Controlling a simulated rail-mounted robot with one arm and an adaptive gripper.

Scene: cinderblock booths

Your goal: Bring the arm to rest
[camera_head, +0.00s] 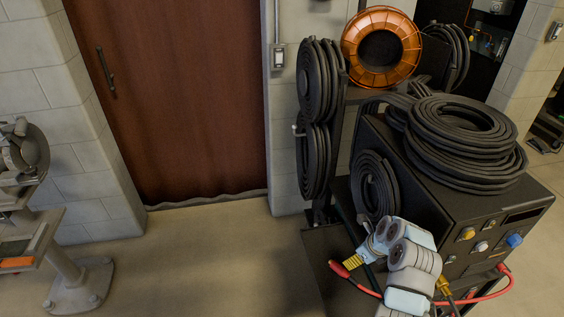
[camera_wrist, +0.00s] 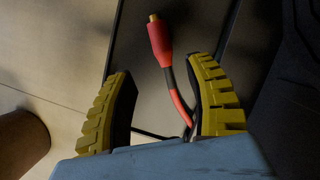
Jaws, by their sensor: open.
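My arm, white and light blue, folds over the front of the dark welding machine (camera_head: 430,215) in the head view. My gripper (camera_head: 352,262) is at its left end, just above the dark lower shelf (camera_head: 320,255). In the wrist view, the two yellow ribbed fingers of my gripper (camera_wrist: 158,66) stand wide apart, with nothing clamped between them. A red cable plug (camera_wrist: 158,40) with a brass tip shows beyond and between them, closer to the right finger. The plug also shows in the head view (camera_head: 338,268), left of the gripper. Its contact with the fingers cannot be told.
Coiled black cables (camera_head: 465,130) lie on the machine, and more coils (camera_head: 318,80) hang beside it. An orange reel (camera_head: 381,48) stands behind. A red cable (camera_head: 490,289) loops in front. A grinder stand (camera_head: 78,280) is at left. The floor (camera_head: 200,255) before the brown curtain (camera_head: 180,110) is clear.

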